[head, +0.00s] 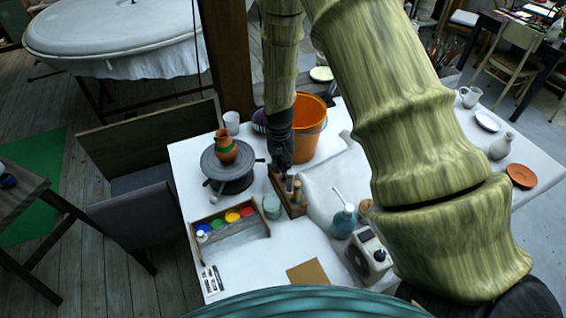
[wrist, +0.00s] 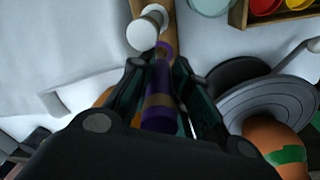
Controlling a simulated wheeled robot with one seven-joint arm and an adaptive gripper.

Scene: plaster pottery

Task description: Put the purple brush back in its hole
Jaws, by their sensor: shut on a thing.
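My gripper (wrist: 160,72) is shut on the purple brush (wrist: 157,118), a purple handle with a brown band, seen nearly end-on in the wrist view. Its far end overlaps the wooden holder (wrist: 171,18); I cannot tell whether it is in a hole. A white-topped tool (wrist: 142,34) stands close beside it. In the head view my gripper (head: 281,163) points down at the back end of the wooden holder (head: 295,210), and the brush there is hidden or too small to make out. Other handles stand in the holder's front part.
The orange bucket (head: 306,137) stands just behind my gripper. A turntable (head: 228,184) with an orange and green pot (head: 226,151) is to the left. A paint tray (head: 245,239), a pale green jar (head: 271,207) and a blue bottle (head: 342,223) are near the holder.

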